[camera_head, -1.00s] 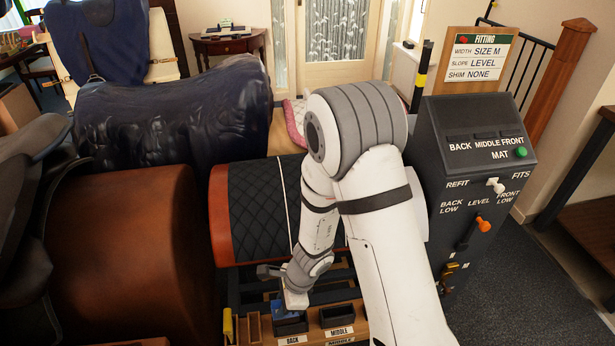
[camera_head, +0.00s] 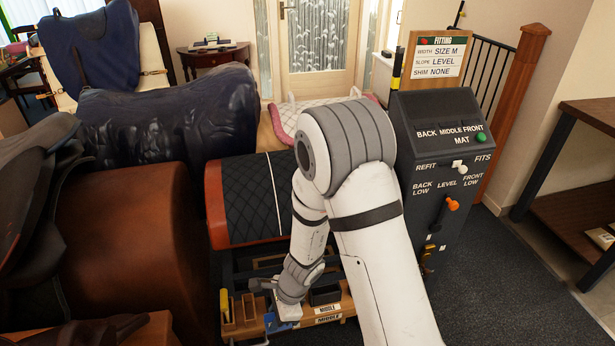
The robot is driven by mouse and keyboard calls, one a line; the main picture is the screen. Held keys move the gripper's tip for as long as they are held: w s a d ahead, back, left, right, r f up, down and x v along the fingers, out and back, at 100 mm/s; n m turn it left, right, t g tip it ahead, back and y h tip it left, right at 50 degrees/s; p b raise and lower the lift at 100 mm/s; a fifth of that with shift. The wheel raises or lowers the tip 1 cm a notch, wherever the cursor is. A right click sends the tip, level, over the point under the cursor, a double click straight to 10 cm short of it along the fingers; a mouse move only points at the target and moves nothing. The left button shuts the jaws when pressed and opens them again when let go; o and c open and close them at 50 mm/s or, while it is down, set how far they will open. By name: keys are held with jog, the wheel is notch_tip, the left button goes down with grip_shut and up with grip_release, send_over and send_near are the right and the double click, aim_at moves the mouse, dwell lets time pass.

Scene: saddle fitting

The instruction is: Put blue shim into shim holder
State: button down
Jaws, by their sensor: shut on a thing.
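My gripper (camera_head: 284,307) is low at the front of the saddle stand, shut on the blue shim (camera_head: 277,324). Only a small part of the shim shows below and left of the fingers. It is close to a wooden rack (camera_head: 250,325) with slots, which looks like the shim holder. A yellow piece (camera_head: 225,304) stands at the rack's left end. I cannot tell whether the shim touches the rack or is held above it.
A black bin (camera_head: 325,295) with MIDDLE labels is right of my gripper. The black quilted saddle form (camera_head: 255,198) is behind it. A grey control console (camera_head: 440,160) with levers stands to the right, under a fitting card (camera_head: 436,55). Brown leather (camera_head: 120,240) fills the left.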

jog(key=shift+w+a+r, duration=0.1)
jog(key=shift+a+r, duration=0.05)
jog(key=shift+a, duration=0.05)
jog(key=shift+w+d+r+n, duration=0.1)
jog(key=shift+r+n, duration=0.05)
jog(key=shift+n, duration=0.35)
jog(key=w+d+r+n+g+h, duration=0.1)
jog(key=w+d+r+n+h, duration=0.1)
jog(key=w+d+n, duration=0.4)
jog(key=w+d+r+n+g+h+p, duration=0.1)
jog(key=w+d+n, duration=0.5)
jog(key=d, duration=1.1)
notch_tip(320, 180, up, 2)
jog(key=shift+w+d+r+n+g+h, duration=0.15)
jog(key=shift+d+n+g+h, duration=0.1)
jog(key=shift+n+g+h, duration=0.45)
